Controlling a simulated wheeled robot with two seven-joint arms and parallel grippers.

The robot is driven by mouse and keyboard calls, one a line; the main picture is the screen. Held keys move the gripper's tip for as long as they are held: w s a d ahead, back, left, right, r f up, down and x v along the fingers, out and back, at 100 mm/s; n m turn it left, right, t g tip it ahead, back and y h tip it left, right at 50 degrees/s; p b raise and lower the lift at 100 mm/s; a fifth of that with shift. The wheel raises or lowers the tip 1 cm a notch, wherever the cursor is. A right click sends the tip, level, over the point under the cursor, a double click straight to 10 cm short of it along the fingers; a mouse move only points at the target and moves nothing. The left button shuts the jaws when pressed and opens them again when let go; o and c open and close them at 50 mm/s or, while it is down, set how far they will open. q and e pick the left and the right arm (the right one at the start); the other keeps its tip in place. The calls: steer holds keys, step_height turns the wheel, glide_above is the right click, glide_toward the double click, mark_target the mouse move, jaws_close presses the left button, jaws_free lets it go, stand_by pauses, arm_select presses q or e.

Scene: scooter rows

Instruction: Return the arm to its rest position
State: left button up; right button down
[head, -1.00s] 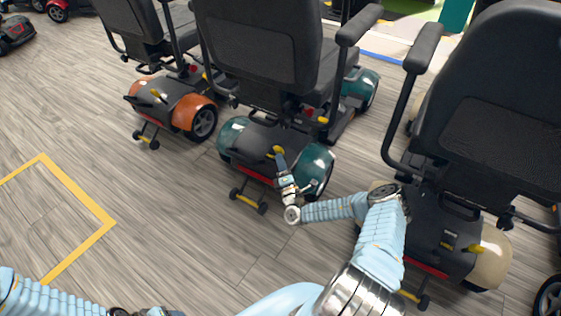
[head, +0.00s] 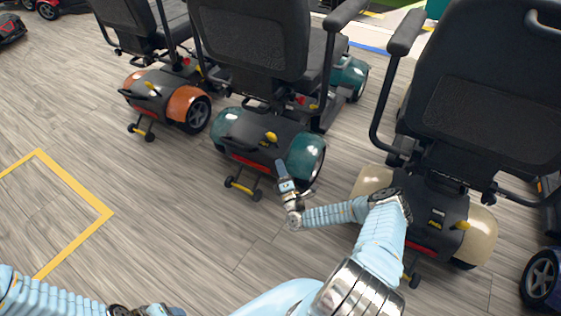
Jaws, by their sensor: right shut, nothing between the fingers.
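My right arm reaches in from the bottom right, bent at the elbow. Its gripper (head: 280,165) is shut and empty, close behind the teal scooter (head: 302,158). The yellow lever (head: 271,137) on that scooter's rear cover lies a little above the fingertips in the picture, with a small gap between them. My left arm lies low at the bottom left. Its gripper (head: 163,311) is cut off by the bottom edge, so its fingers are hidden.
An orange scooter (head: 187,106) stands at the left and a beige scooter (head: 481,238) at the right, partly behind my right arm. A yellow floor line (head: 80,186) marks the left. The wooden floor between it and the scooters is clear.

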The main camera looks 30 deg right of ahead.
arm_select(q)
steer(key=shift+s+a+f, duration=0.1)
steer(key=shift+s+a, duration=0.05)
steer(key=shift+s, duration=0.25)
arm_select(e)
steer(key=shift+v, duration=0.85)
steer(key=shift+f, duration=0.1)
